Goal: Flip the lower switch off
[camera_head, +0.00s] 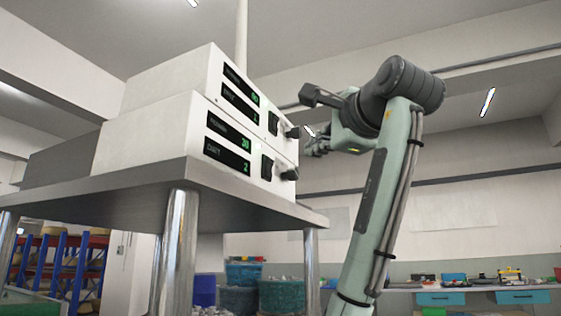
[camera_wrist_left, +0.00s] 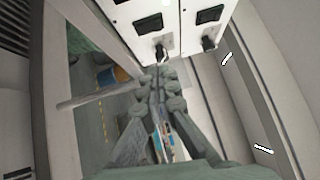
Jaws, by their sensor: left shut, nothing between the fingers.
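My right gripper is out of view.
The boxes stand on a metal table (camera_head: 160,183) with round legs. Bins (camera_head: 282,296) and a workbench (camera_head: 470,288) are in the background. Right of my arm is free room.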

